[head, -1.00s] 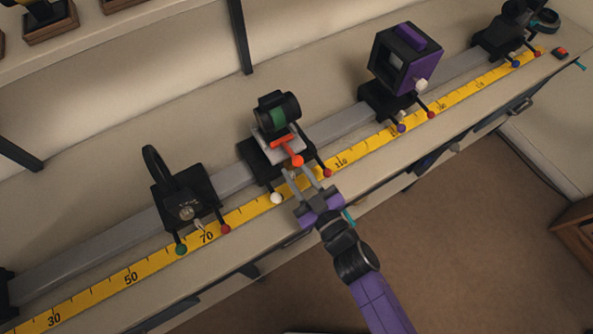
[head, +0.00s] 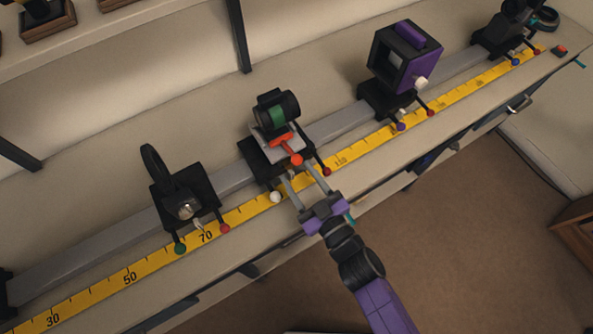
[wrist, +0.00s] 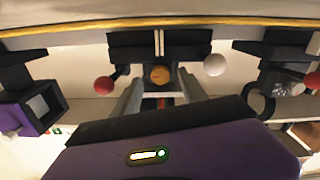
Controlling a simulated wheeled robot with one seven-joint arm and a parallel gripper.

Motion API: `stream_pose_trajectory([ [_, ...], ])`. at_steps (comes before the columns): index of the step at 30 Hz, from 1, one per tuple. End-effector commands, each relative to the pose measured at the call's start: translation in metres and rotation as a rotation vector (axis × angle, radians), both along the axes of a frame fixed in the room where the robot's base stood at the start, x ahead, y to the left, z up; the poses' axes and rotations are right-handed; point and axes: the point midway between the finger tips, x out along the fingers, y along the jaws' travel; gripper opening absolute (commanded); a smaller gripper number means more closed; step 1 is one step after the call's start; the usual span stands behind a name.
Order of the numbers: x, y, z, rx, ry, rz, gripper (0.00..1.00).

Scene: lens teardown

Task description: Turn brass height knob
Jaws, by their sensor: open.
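The brass knob (wrist: 160,74) is a small round disc on the front of the middle carriage in the wrist view. It lies between the two fingers of my gripper (wrist: 160,88), which is open, with a gap visible on each side of the knob.
A white ball (head: 275,197) and a red ball (head: 327,171) flank my fingers. A ring mount (head: 187,197) stands left on the rail, a purple-black cube (head: 402,58) right. A yellow scale (head: 130,277) runs along the bench front.

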Motion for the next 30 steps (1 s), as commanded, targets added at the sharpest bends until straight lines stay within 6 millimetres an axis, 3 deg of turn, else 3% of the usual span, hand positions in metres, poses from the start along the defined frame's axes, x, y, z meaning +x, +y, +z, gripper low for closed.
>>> stream_pose_trajectory([
  [6,-0.03,-0.021,-0.002,-0.001,0.002,0.0,0.5],
  [12,-0.047,-0.032,-0.001,0.001,0.001,0.0,0.5],
  [30,-0.05,-0.034,0.0,0.001,0.001,0.0,0.5],
])
